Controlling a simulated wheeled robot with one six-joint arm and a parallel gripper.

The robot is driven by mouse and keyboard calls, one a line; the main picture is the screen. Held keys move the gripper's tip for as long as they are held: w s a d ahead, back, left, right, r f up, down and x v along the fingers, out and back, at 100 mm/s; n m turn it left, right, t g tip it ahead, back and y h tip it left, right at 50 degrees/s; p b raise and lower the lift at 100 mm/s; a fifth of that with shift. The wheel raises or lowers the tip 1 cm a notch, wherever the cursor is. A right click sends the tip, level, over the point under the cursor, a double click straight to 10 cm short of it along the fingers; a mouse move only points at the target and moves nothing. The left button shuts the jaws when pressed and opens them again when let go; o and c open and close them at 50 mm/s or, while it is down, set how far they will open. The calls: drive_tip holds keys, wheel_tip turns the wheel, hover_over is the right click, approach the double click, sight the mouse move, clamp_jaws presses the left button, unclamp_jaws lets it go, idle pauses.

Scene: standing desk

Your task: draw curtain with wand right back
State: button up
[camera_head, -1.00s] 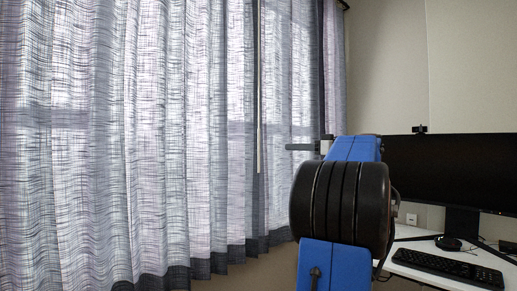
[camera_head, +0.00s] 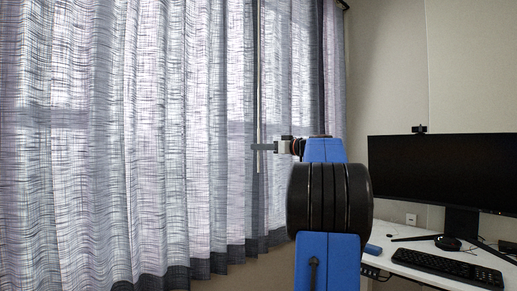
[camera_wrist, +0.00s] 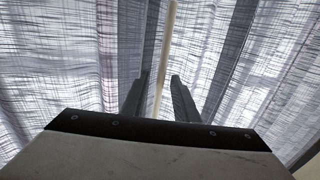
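The thin pale wand (camera_head: 259,100) hangs straight down in front of the curtain (camera_head: 150,130), close to where two curtain parts meet. My gripper (camera_head: 264,147) points left at the lower part of the wand, its fingertips overlapping it in the head view. In the wrist view, the wand (camera_wrist: 167,50) runs down between the two dark fingers of my gripper (camera_wrist: 160,98). The curtain is blue-grey, see-through cloth with a dark hem, and covers the window.
A white desk (camera_head: 398,258) stands on the right with a monitor (camera_head: 440,175), a keyboard (camera_head: 447,268) and a webcam (camera_head: 419,129). A plain wall (camera_head: 390,80) lies behind it. The space left of my arm, before the curtain, is clear.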

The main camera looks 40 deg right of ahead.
drive_tip(key=shift+w+a, duration=0.1)
drive_tip(key=shift+w, duration=0.6)
drive_tip(key=shift+c, duration=0.6)
clamp_jaws()
idle(0.5)
